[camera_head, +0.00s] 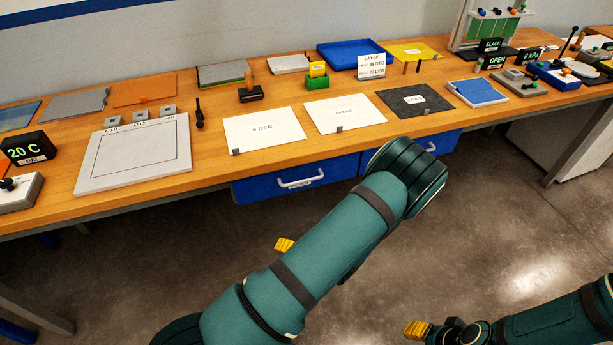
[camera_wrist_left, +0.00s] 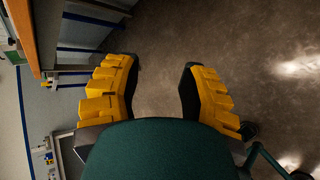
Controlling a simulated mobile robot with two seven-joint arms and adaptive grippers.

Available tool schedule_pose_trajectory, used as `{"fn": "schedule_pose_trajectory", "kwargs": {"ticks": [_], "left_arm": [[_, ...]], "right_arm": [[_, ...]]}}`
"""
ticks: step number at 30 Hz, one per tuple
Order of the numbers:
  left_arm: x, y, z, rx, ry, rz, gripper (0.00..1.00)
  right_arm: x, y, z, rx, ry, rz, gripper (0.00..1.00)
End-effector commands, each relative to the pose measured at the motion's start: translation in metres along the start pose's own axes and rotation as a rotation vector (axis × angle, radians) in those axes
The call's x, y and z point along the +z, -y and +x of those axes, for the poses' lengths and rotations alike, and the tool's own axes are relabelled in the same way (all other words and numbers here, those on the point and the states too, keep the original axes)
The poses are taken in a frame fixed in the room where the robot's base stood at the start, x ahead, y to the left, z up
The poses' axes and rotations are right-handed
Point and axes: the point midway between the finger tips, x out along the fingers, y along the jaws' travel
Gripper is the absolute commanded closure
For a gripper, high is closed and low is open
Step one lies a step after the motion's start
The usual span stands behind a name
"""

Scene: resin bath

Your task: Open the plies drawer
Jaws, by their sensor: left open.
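Two blue drawers sit under the wooden bench in the head view. The left drawer (camera_head: 262,190) has a pale handle (camera_head: 300,179) and a small label too blurred to read. The right drawer (camera_head: 447,139) is partly hidden behind my left arm; its handle (camera_head: 430,147) shows. Both look shut. I cannot tell which one is for plies. My left gripper (camera_wrist_left: 158,68) is open and empty in the left wrist view, above the floor. In the head view only a yellow finger part (camera_head: 285,244) of it shows, below and apart from the left drawer. My right gripper (camera_head: 415,329) is partly visible at the bottom.
The bench top (camera_head: 215,165) carries white ply sheets (camera_head: 263,130), a dark sheet (camera_head: 413,99), a grey board (camera_head: 136,158), a blue tray (camera_head: 345,52) and several small devices. The bench edge overhangs the drawers. The floor (camera_head: 500,220) in front is clear.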

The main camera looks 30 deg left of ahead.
Motion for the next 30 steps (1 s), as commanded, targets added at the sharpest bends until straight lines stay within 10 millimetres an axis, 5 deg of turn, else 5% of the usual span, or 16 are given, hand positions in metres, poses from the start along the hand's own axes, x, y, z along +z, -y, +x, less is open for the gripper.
{"fn": "schedule_pose_trajectory", "kwargs": {"ticks": [3, 9, 17, 30], "left_arm": [[0.071, -0.013, -0.016, 0.119, 0.297, 0.276, 0.59], [0.135, -0.014, -0.046, 0.260, 0.568, 0.515, 0.59], [0.156, -0.014, -0.035, 0.286, 0.611, 0.550, 0.59], [0.206, -0.021, 0.032, 0.282, 0.607, 0.547, 0.59]], "right_arm": [[-0.001, 0.004, -0.010, 0.000, 0.000, 0.001, 0.53], [-0.001, 0.005, -0.015, 0.001, 0.000, 0.003, 0.53], [0.000, 0.004, -0.012, 0.001, 0.002, 0.002, 0.53], [0.005, 0.000, -0.001, -0.001, 0.012, -0.001, 0.53]]}}
